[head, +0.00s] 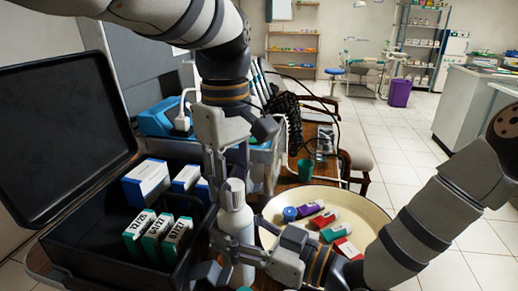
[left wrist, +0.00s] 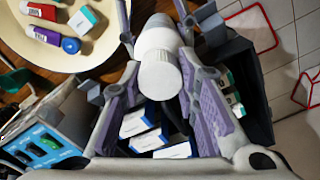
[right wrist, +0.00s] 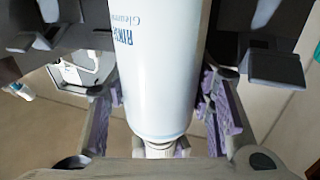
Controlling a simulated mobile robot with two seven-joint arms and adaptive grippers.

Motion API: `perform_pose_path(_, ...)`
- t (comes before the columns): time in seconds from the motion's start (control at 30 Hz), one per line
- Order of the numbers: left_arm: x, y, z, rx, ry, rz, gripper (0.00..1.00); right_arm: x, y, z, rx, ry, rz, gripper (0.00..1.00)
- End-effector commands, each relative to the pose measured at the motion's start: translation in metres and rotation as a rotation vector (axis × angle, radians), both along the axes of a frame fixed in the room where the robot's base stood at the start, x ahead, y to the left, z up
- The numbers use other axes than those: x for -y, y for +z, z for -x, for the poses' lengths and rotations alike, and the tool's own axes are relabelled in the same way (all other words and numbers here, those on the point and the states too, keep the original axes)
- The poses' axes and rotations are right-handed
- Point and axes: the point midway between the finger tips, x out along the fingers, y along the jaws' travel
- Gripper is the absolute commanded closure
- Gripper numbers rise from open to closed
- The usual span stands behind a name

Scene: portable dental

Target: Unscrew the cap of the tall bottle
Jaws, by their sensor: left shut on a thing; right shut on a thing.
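The tall bottle (head: 236,228) is white and stands upright between my grippers in the head view. Its ribbed white cap (head: 233,193) is on top, and the cap (left wrist: 160,78) also shows between the fingers in the left wrist view. My left gripper (head: 228,180) comes down from above and is shut at the cap; its exact contact is partly hidden. My right gripper (head: 238,252) comes in from the right and is shut around the bottle's lower body. The right wrist view shows the white body (right wrist: 155,70), with blue lettering, between its fingers.
An open black case (head: 75,235) with several boxes is at the left. A blue device (head: 160,118) is behind the case.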

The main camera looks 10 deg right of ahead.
Motion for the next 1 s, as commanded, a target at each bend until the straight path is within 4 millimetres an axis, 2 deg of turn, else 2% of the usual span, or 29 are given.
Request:
perform_pose_path(0.53, 0.0, 0.022, -0.002, 0.014, -0.003, -0.009, 1.0, 0.001, -0.001, 0.001, -0.003, -0.001, 0.003, 1.0)
perform_pose_path(0.87, 0.0, 0.025, -0.001, 0.015, -0.003, -0.01, 1.0, 0.001, -0.001, 0.0, -0.003, -0.001, 0.003, 1.0)
perform_pose_path(1.0, 0.0, 0.046, -0.002, 0.017, -0.003, -0.008, 1.0, 0.001, -0.001, 0.0, -0.004, -0.001, 0.004, 1.0)
